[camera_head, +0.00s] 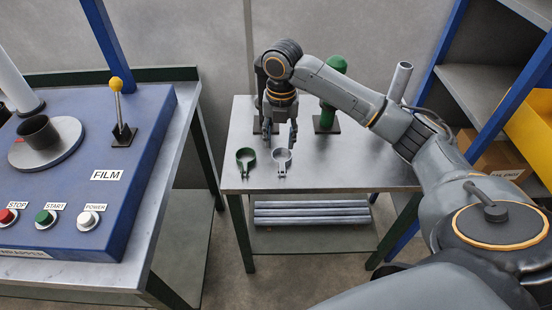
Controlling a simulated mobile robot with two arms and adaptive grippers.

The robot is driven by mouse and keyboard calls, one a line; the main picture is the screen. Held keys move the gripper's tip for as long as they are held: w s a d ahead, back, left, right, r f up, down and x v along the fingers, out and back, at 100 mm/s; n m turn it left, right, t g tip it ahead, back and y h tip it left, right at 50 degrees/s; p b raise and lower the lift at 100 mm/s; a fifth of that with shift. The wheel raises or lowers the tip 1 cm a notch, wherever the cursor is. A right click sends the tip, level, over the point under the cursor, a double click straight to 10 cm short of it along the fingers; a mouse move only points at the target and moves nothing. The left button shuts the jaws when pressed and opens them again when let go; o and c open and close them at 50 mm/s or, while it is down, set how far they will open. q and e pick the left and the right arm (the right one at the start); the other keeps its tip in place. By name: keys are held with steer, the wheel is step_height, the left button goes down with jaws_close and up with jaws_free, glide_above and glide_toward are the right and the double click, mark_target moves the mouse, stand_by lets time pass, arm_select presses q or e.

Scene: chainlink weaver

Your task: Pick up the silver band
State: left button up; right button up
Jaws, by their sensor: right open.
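The silver band (282,168) is an open ring with a short clamp end. It lies flat near the front edge of the metal table. My right gripper (280,138) points down just behind the silver band, its two fingers spread apart with nothing between them. The fingertips look slightly above the table and close to the band's far side; the exact height is hard to tell. My left gripper is out of view.
A green band (245,166) lies just left of the silver one. Behind stand a green post (328,118) and a silver post (400,82) on the table (340,178). A blue control panel (120,205) is at left, shelves (475,75) at right.

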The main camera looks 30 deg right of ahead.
steer(key=r, duration=0.1)
glide_above(282, 168)
steer(key=shift+n, duration=0.4)
steer(key=f, duration=0.7)
steer(key=shift+s+a+f, duration=0.15)
steer(key=shift+a+f, duration=0.05)
steer(key=shift+f, duration=0.2)
steer(key=shift+d+f+p, duration=0.15)
steer(key=shift+f+p, duration=0.15)
steer(key=shift+f, duration=1.05)
steer(key=shift+d+f+p, duration=0.1)
steer(key=shift+f+p, duration=0.15)
steer(key=shift+f, duration=1.1)
jaws_close()
